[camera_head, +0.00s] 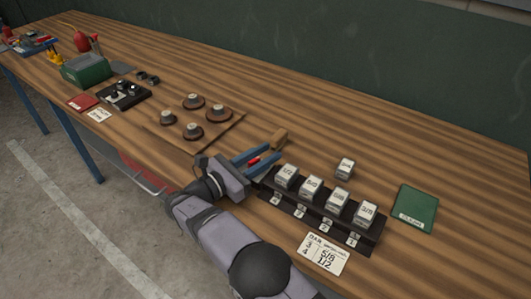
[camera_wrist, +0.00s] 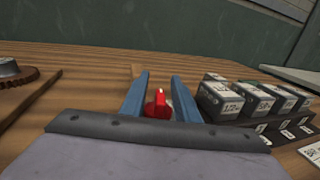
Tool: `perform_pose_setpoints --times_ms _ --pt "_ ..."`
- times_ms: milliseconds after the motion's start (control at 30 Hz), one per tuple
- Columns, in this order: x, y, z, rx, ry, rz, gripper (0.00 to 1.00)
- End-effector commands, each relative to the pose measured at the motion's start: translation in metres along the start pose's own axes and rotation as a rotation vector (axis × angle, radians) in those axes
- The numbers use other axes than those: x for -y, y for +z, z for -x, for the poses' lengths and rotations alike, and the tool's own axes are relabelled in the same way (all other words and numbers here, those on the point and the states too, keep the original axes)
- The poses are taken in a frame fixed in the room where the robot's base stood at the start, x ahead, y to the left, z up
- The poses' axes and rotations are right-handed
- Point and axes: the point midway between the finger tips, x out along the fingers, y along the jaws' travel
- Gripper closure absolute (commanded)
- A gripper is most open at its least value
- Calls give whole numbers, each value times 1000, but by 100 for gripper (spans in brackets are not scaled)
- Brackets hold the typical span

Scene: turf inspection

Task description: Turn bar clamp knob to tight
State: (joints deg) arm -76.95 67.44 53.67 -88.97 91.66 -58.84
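A red knob (camera_head: 254,161) shows between the two blue fingers of my gripper (camera_head: 273,152). In the wrist view the red knob (camera_wrist: 157,104) lies between the fingers (camera_wrist: 160,76), nearer the left one, with a gap on the right. The fingers are open around it, and I see no firm grip. The rest of the clamp is largely hidden by my gripper, and I cannot read the knob's setting.
A black rack (camera_head: 320,222) of several labelled blocks stands close on the right, with a loose block (camera_head: 345,168) behind it. A sign card (camera_head: 323,254) and green booklet (camera_head: 415,208) lie farther right. A wooden board (camera_head: 163,142) with several round knobs is on the left.

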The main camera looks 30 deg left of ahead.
Motion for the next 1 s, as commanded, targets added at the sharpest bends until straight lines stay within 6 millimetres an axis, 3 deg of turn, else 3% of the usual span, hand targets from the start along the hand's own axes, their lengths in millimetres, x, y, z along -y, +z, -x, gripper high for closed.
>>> perform_pose_setpoints --times_ms 300,333,433,1000 --pt "0 0 -2 0 1 1 72" --pt "0 0 -2 0 0 1 74" --pt "0 0 -2 0 0 1 98" --pt "1 -1 -2 7 -95 -5 98"
